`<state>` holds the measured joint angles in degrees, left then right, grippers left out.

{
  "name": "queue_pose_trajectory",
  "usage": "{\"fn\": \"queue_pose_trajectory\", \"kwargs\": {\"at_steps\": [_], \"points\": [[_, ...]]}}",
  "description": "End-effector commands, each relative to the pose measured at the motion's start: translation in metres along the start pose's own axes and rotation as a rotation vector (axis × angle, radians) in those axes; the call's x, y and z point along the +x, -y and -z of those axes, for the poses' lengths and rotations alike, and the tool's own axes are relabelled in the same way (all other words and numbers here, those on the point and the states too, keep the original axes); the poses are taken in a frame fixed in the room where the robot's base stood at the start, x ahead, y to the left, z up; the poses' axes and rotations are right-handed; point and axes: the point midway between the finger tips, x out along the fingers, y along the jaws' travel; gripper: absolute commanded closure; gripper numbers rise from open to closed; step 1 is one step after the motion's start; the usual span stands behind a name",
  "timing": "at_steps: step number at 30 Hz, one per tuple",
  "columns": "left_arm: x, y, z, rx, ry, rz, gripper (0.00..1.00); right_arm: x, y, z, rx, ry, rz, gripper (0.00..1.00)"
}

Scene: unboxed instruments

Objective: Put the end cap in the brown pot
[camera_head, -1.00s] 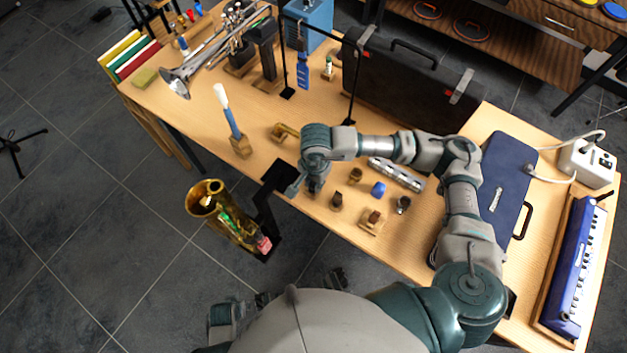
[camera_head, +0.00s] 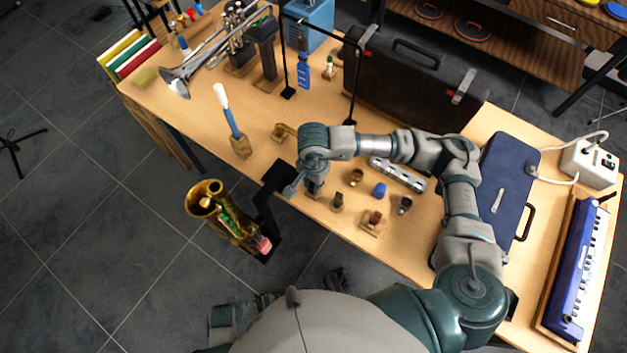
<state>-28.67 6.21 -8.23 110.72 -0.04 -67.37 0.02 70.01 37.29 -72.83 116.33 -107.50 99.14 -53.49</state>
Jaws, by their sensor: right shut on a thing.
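My right gripper (camera_head: 314,187) points down at the front edge of the table, left of the small parts. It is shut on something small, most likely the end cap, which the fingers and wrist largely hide. A small brown pot-like piece (camera_head: 356,176) stands upright on the table, right of the gripper and apart from it; I take it for the brown pot. I cannot make out its opening clearly.
Near the gripper stand a blue cap (camera_head: 379,190), a dark grey piece (camera_head: 404,204) and a wooden block with a brown top (camera_head: 374,221). A silver bar (camera_head: 397,174) lies behind. A brass saxophone (camera_head: 222,215) stands beyond the front edge.

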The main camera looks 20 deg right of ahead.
Motion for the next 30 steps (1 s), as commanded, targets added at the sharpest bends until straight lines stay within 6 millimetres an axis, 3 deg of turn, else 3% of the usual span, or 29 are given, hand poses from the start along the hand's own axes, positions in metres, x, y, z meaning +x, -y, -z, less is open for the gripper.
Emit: {"fn": "queue_pose_trajectory", "kwargs": {"at_steps": [30], "points": [[0.01, -0.001, -0.005, 0.0, 0.009, -0.002, 0.6, 0.006, 0.0, 0.001, 0.0, 0.0, 0.0, 0.94]]}}
